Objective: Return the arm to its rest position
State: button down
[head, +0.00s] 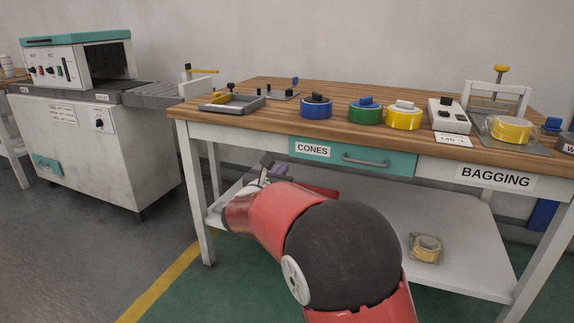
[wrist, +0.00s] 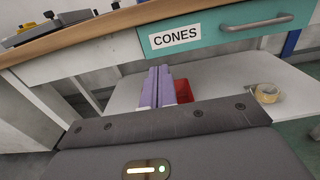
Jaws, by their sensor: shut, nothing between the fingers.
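My gripper (wrist: 158,88) shows in the wrist view as two lilac fingers side by side, closed with nothing between them. It points toward the lower shelf below the teal drawer marked CONES (wrist: 205,38). In the head view my red and black arm reaches forward from the bottom to the front of the workbench. The gripper end (head: 254,174) is low, below the bench top and left of the drawer, and partly hidden by my own arm.
The wooden bench (head: 230,117) carries blue (head: 317,108), green (head: 364,111) and yellow (head: 403,117) rolls. A tape roll (head: 427,247) lies on the lower shelf (head: 465,245). A red bin (wrist: 183,91) is behind the fingers. A machine (head: 90,150) stands left; floor between is clear.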

jog(key=s+d+r+m+g+h+p, duration=0.1)
jog(key=s+d+m+g, duration=0.4)
jog(key=s+d+m, duration=0.5)
jog(key=s+d+m+g+h+p, duration=0.1)
jog(key=s+d+m+g, duration=0.45)
jog(key=d, duration=0.65)
jog(key=s+a+f+m+y, duration=0.1)
jog(key=s+m+y, duration=0.3)
jog(key=s+m, duration=0.4)
jog(key=s+a+f+m+y+p, duration=0.1)
jog(key=s+f+m+y, duration=0.2)
jog(key=s+m, duration=0.5)
jog(key=s+g+y, duration=0.1)
jog(key=s, duration=0.7)
jog(key=shift+s+a, duration=0.15)
jog(key=shift+a, duration=0.25)
jog(key=shift+m, duration=0.25)
